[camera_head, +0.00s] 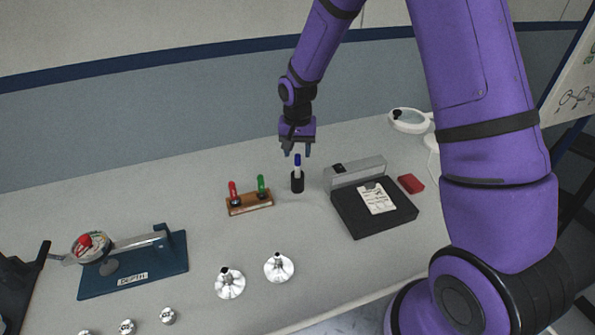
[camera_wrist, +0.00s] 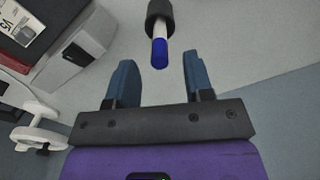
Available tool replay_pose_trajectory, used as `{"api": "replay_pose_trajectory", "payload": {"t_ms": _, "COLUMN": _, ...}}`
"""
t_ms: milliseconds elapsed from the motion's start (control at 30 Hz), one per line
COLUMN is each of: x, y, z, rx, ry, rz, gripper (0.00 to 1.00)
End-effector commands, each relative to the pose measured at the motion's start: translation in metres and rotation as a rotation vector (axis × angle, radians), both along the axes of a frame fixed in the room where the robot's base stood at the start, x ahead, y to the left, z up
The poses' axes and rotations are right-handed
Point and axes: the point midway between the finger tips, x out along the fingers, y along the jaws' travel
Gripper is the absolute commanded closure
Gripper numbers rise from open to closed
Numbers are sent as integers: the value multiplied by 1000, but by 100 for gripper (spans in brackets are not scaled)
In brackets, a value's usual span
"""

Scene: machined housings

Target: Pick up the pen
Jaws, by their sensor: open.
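The pen, white with a blue cap (camera_head: 297,160), stands upright in a small black holder (camera_head: 297,182) on the table. In the wrist view the pen (camera_wrist: 160,50) points its blue end toward the gap between my fingers, with the black holder (camera_wrist: 159,12) beyond it. My gripper (camera_head: 296,152) is above the holder, pointing down, close to the pen's top.
A wooden block (camera_head: 249,203) with red and green handles stands left of the holder. A black box with a card (camera_head: 400,215) and a red block (camera_head: 411,184) lie to the right.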

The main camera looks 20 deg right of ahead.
Motion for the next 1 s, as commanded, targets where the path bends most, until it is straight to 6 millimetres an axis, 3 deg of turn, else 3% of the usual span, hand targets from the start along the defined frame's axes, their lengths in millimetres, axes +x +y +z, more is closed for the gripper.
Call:
{"api": "replay_pose_trajectory", "payload": {"t_ms": 167, "x": 0, "y": 0, "z": -10, "rx": 0, "ry": 1, "rz": 1, "gripper": 53}}
{"api": "replay_pose_trajectory", "payload": {"t_ms": 500, "x": 1, "y": -1, "z": -53, "rx": 0, "ry": 2, "rz": 1, "gripper": 53}}
{"api": "replay_pose_trajectory", "payload": {"t_ms": 800, "x": 1, "y": -1, "z": -58, "rx": 0, "ry": 0, "rz": 1, "gripper": 53}}
{"api": "replay_pose_trajectory", "payload": {"t_ms": 833, "x": 1, "y": -1, "z": -58, "rx": 0, "ry": 0, "rz": 1, "gripper": 55}}
{"api": "replay_pose_trajectory", "payload": {"t_ms": 1000, "x": 1, "y": -1, "z": -57, "rx": 0, "ry": 0, "rz": 1, "gripper": 94}}
